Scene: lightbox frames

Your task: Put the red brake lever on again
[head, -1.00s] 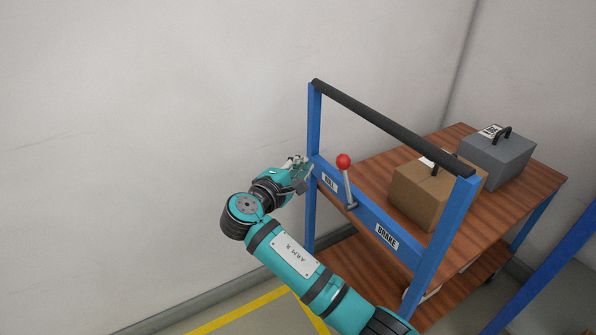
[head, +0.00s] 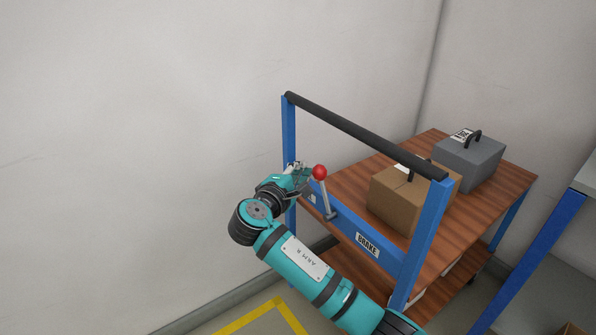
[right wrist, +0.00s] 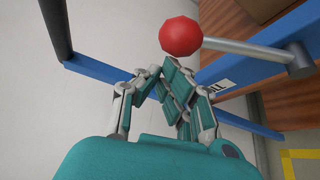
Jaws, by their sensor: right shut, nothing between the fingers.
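The brake lever is a grey rod with a red ball knob (head: 320,172). It rises from a pivot on the trolley's blue crossbar (head: 345,228) and tilts slightly left, toward the end away from the BRAKE label (head: 368,245). My right gripper (head: 305,172) is shut and empty, just left of the knob. In the right wrist view the closed fingertips (right wrist: 160,70) sit just below the red knob (right wrist: 181,36), with the rod (right wrist: 245,47) running right to its pivot. Whether they touch the knob I cannot tell. My left gripper is not in view.
The trolley's black push handle (head: 360,132) spans above the lever between blue posts. A cardboard box (head: 395,205) and a grey case (head: 470,160) stand on its wooden top (head: 350,184). A wall is behind. A blue-legged table (head: 535,250) stands at right.

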